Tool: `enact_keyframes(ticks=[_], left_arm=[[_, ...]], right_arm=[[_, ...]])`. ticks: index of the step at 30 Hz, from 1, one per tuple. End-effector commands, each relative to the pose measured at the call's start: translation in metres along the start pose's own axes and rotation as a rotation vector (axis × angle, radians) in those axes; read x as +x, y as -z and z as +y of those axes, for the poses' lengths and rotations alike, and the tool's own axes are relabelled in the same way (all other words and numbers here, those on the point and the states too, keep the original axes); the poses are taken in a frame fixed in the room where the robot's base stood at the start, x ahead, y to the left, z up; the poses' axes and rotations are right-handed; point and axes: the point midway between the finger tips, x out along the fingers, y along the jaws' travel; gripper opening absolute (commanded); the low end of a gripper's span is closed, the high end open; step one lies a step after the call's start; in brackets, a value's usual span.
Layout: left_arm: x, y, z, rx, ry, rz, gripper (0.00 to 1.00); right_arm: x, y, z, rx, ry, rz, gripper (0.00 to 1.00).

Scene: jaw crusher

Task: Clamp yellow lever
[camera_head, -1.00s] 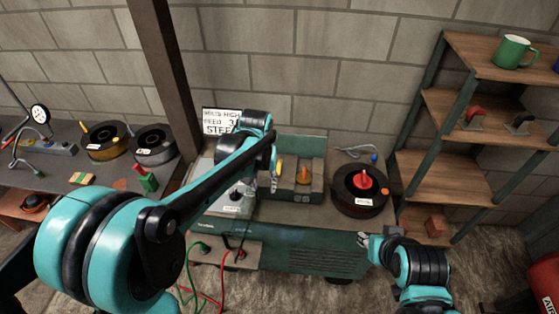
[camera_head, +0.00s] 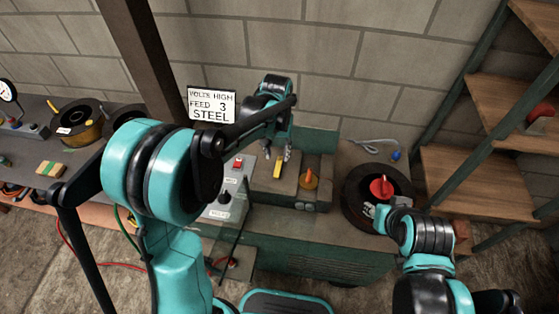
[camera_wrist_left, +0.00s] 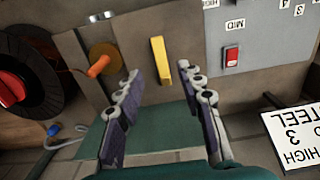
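The yellow lever (camera_head: 278,167) is a short yellow bar on the green-grey machine, left of an orange knob (camera_head: 311,180). In the left wrist view the lever (camera_wrist_left: 161,61) stands just beyond the fingertips, between their lines. My left gripper (camera_wrist_left: 158,78) is open and empty there, its two fingers apart. In the head view my left gripper (camera_head: 279,154) is at the lever's upper end; whether it touches cannot be told. My right gripper (camera_head: 378,214) is low at the right, by the black reel; its fingers are too small to read.
The machine (camera_head: 325,232) carries a panel with a red switch (camera_wrist_left: 231,57). A black reel with a red hub (camera_head: 381,188) sits right of the knob. A sign (camera_head: 211,105) stands behind left. Wooden shelves (camera_head: 478,182) are at the right.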

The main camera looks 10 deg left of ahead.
Motion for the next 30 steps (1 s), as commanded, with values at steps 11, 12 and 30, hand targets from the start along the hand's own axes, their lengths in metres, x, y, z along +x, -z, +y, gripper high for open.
enact_keyframes(ticks=[11, 12, 30], left_arm=[[0.056, 0.000, 0.000, 0.000, 0.000, 0.000, 0.38], [0.061, 0.001, 0.000, 0.000, 0.000, 0.000, 0.38], [0.076, 0.000, 0.000, 0.000, 0.000, 0.000, 0.01]], right_arm=[[0.014, -0.010, 0.000, 0.000, 0.000, 0.000, 0.36], [0.015, -0.011, 0.000, 0.000, 0.000, 0.000, 0.36], [0.018, -0.013, 0.000, 0.000, 0.000, 0.000, 0.36]])
